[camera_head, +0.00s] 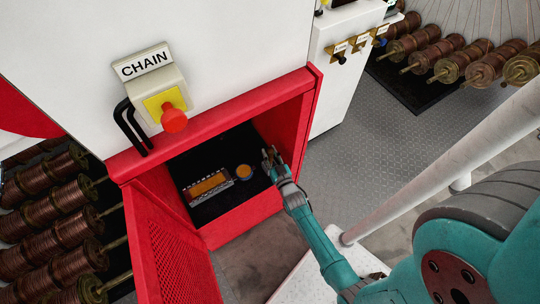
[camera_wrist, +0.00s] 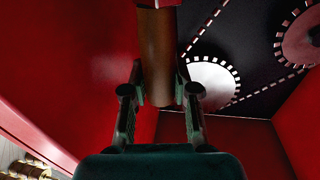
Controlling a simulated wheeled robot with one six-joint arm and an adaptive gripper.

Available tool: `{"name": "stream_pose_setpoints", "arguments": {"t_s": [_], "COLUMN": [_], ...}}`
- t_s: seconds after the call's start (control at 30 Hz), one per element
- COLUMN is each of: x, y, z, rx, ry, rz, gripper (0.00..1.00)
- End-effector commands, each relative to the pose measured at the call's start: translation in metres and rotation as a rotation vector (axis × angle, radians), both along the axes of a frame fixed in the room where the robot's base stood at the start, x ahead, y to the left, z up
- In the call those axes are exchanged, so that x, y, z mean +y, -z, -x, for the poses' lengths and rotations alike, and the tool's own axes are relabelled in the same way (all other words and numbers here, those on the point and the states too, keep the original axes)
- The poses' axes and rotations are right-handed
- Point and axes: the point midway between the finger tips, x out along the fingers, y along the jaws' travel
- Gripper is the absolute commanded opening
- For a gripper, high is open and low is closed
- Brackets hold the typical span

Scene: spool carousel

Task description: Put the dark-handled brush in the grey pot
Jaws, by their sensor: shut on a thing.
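My gripper (camera_head: 270,158) is inside the red-framed opening of the cabinet, near its right wall. In the wrist view my gripper (camera_wrist: 161,78) has its fingers on both sides of a dark brown, round handle (camera_wrist: 157,45), which looks like that of the dark-handled brush. The handle's rounded end lies between the fingers and the rest runs away past the top edge, where something red shows. No bristles can be made out. In the head view the held thing is too small to make out. I cannot pick out a grey pot in either view.
The red cabinet frame (camera_head: 215,115) surrounds the opening; its mesh door (camera_head: 172,240) hangs open. A pale toothed wheel (camera_wrist: 211,82) shows beyond my gripper. A red button (camera_head: 173,118) sits above.

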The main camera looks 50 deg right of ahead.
Motion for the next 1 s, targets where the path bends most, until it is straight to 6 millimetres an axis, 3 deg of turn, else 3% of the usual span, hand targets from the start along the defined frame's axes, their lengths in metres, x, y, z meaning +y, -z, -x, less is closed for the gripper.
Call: {"name": "stream_pose_setpoints", "arguments": {"t_s": [0.2,0.57,0.6,0.7,1.0], "x": [0.000,0.000,0.000,0.000,0.000], "y": [0.019,0.021,0.022,0.021,0.021], "z": [-0.001,-0.001,-0.001,-0.001,0.000], "rx": [0.000,-0.001,-0.001,-0.001,-0.001], "ry": [0.000,0.000,0.000,0.000,0.000], "rz": [0.000,0.000,0.000,0.000,0.000], "gripper": [0.00,0.00,0.30,0.53,0.53]}}
